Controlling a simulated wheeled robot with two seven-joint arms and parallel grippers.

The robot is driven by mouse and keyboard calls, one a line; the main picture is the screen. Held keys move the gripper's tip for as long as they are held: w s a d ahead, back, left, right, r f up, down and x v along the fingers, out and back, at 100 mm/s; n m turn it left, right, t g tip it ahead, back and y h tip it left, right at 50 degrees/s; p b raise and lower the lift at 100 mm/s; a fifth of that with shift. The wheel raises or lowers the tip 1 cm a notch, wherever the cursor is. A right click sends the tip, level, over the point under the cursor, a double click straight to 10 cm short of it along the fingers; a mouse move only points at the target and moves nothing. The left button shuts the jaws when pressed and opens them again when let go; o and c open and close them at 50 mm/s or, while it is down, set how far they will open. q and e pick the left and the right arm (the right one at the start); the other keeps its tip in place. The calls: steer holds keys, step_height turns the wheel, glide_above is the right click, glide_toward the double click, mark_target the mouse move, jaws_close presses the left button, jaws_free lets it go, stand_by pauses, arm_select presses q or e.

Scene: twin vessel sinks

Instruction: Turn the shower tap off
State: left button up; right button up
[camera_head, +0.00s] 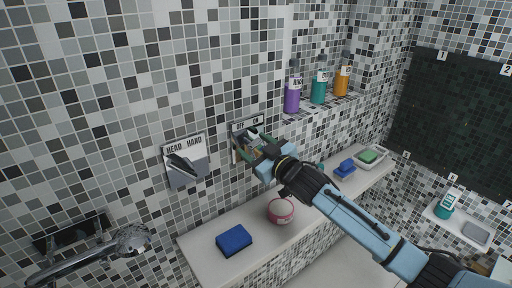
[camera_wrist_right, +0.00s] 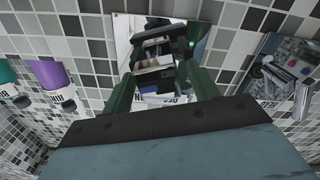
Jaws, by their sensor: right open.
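The shower tap plate (camera_head: 240,127), marked OFF and ON, is on the tiled wall at the middle of the head view. In the right wrist view its shiny plate (camera_wrist_right: 122,28) appears upside down behind my fingers. My right gripper (camera_head: 247,143) reaches in from the lower right and is open in front of this plate. Its fingers (camera_wrist_right: 160,50) frame the tap's handle area. They hide much of the handle, so I cannot tell its exact position or whether they touch it. My left gripper is not in view.
A HEAD/HAND plate (camera_head: 186,172) with a lever is left of the tap. A chrome shower head (camera_head: 132,239) is at lower left. Purple (camera_head: 292,96), teal (camera_head: 318,90) and orange (camera_head: 341,83) bottles stand on a shelf.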

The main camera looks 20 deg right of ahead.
steer(key=c, duration=1)
steer(key=shift+n, duration=0.3)
steer(key=n+p, duration=0.1)
steer(key=n, duration=0.1)
steer(key=shift+n+p, duration=0.3)
steer(key=shift+p, duration=0.1)
steer(key=n+p, duration=0.1)
steer(key=n, duration=0.2)
steer(key=shift+a+n, duration=0.1)
steer(key=shift+n, duration=0.2)
steer(key=n+p, duration=0.1)
steer(key=n, duration=0.2)
steer(key=shift+f+n, duration=0.15)
steer(key=shift+n, duration=0.15)
steer(key=shift+f+n+p, duration=0.1)
steer(key=shift+n+p, duration=0.25)
steer(key=shift+n, duration=1.55)
